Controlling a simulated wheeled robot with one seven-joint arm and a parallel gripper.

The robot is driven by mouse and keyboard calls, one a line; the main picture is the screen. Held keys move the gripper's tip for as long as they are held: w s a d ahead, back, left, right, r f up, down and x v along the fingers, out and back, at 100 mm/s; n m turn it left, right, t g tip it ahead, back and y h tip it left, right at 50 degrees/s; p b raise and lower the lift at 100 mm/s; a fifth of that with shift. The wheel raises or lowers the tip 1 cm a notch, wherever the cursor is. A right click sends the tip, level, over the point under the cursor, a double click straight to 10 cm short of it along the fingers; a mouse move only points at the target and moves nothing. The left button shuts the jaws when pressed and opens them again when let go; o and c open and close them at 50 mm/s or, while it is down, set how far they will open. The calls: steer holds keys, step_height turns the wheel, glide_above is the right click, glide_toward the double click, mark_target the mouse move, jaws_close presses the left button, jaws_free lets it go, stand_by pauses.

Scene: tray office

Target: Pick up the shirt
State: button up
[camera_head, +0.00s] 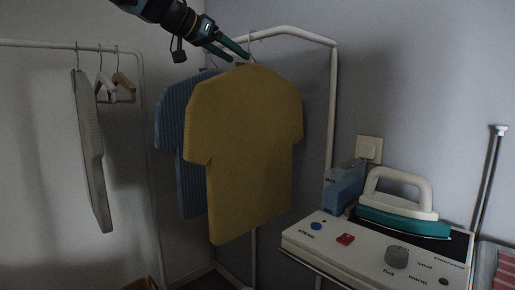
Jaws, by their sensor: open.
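A yellow shirt (248,150) hangs on a hanger from a white rack (290,32). A blue striped shirt (172,130) hangs behind it to the left, partly hidden by the yellow one. My gripper (238,54) reaches in from the top left, with its two dark green fingers close to the yellow shirt's hanger and collar. The fingers are apart. I cannot tell whether the hanger hook lies between the fingers or beside them.
Another rack (30,44) at the left holds a grey garment (92,150) and two empty hangers. At the lower right, a white control panel (370,250) bears buttons and a dial, with a teal iron (402,215) and a blue container (344,188) behind. A pole (488,175) stands far right.

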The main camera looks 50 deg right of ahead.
mark_target(248, 67)
steer(key=p+x, duration=0.1)
steer(key=x, duration=0.1)
steer(key=p+x, duration=0.1)
steer(key=x, duration=0.1)
steer(key=w+p+x, duration=0.1)
steer(key=x, duration=0.2)
steer(key=shift+f, duration=0.2)
steer(key=shift+s, duration=0.1)
steer(key=shift+c, duration=0.2)
jaws_close()
steer(key=shift+r, duration=0.1)
stand_by(0.8)
